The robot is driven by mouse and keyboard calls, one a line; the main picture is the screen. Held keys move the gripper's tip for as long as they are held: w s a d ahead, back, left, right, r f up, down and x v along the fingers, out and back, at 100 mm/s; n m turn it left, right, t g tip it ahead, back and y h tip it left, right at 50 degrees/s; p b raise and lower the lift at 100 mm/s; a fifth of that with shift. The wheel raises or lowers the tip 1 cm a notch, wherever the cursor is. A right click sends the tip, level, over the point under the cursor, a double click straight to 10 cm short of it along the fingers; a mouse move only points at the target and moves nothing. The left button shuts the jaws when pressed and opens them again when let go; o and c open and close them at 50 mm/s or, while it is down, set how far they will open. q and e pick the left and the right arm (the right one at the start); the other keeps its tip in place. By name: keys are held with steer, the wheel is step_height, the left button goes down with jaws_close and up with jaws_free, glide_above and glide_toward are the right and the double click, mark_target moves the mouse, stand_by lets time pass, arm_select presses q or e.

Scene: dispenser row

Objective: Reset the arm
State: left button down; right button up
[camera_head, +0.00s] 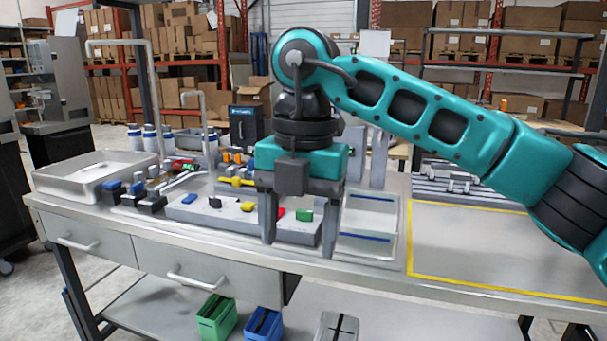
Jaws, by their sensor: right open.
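My right gripper (299,232) hangs in the middle of the view with its two fingers pointing down. The fingers are apart with nothing held between them. It is in front of the table's front edge, and its body hides part of the table behind it. My right arm is teal and black and reaches in from the right edge of the picture. My left gripper does not show.
A metal table (370,272) carries a grey tray (60,180) at left, a grey board (190,212) with coloured parts, and a clear bin (385,245). A yellow-outlined area (480,245) at right is empty. Green (215,318) and blue (264,325) bins sit below.

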steer(key=s+a+f+n+g+y+p, duration=0.1)
steer(key=s+a+f+n+g+y, duration=0.15)
steer(key=s+a+g+y, duration=0.85)
steer(key=w+d+f+m+t+y+p, duration=0.15)
steer(key=w+d+f+m+t, duration=0.4)
steer(key=m+t, duration=0.75)
steer(key=w+d+f+m+t+y+p, duration=0.1)
steer(key=w+d+f+m+t+y, duration=0.2)
steer(key=w+d+m+t, duration=0.75)
steer(key=s+d+f+m+t+h, duration=0.25)
steer(key=f+m+h, duration=0.2)
steer(key=f, duration=0.25)
steer(key=s+d+f+m+t+h, duration=0.2)
steer(key=s+d+f+m+h, duration=0.1)
steer(key=f+h, duration=0.4)
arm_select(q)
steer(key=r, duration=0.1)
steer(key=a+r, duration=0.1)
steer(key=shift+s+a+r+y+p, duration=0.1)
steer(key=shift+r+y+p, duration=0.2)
arm_select(e)
steer(key=s+d+f+m+g+h, duration=0.1)
steer(key=s+d+f+g, duration=0.5)
steer(key=s+f, duration=0.6)
steer(key=shift+d+f+h, duration=0.55)
steer(key=shift+d+h, duration=0.25)
steer(key=shift+d, duration=0.1)
